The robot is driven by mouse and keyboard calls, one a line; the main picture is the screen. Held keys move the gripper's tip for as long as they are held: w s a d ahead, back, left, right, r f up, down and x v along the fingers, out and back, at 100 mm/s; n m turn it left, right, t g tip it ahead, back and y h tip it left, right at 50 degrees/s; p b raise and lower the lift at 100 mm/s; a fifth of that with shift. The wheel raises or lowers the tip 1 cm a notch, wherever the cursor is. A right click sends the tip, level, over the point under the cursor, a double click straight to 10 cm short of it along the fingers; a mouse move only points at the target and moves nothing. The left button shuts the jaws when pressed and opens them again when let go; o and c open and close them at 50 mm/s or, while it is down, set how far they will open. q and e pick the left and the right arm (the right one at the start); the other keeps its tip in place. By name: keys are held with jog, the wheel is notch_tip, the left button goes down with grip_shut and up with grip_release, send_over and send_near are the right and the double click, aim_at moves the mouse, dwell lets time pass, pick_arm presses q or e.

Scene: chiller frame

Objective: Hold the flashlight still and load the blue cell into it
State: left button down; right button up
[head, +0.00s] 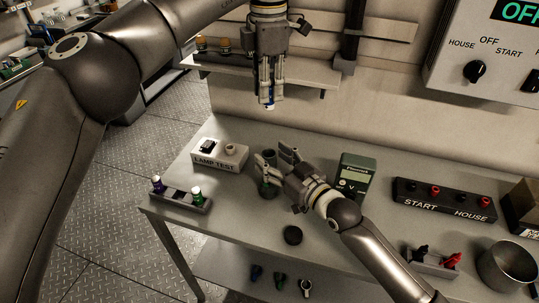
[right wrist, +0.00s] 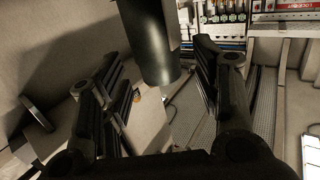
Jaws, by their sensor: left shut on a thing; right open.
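The flashlight seems to be the dark green tube (head: 268,188) standing on the table, partly hidden by my right gripper (head: 277,160). In the right wrist view a dark cylinder (right wrist: 157,50), likely the same tube, is between the spread fingers (right wrist: 160,95), with gaps on both sides. My right gripper is open. My left gripper (head: 267,88) is above and behind the tube, pointing down. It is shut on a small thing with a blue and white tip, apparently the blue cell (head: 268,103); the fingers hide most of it. The cell is well above the tube, apart from it.
A rack (head: 180,202) holds a purple cell (head: 157,184) and a green cell (head: 197,193). A black round cap (head: 292,235) lies in front. A lamp test box (head: 220,158), green meter (head: 357,175), start/house block (head: 445,200) and metal bowl (head: 507,266) stand around. A shelf (head: 230,70) is behind.

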aim_at(269, 108)
jog(key=shift+x, duration=1.1)
grip_shut()
pick_arm(q)
notch_tip(269, 108, down, 7)
jog(key=shift+r, duration=0.15)
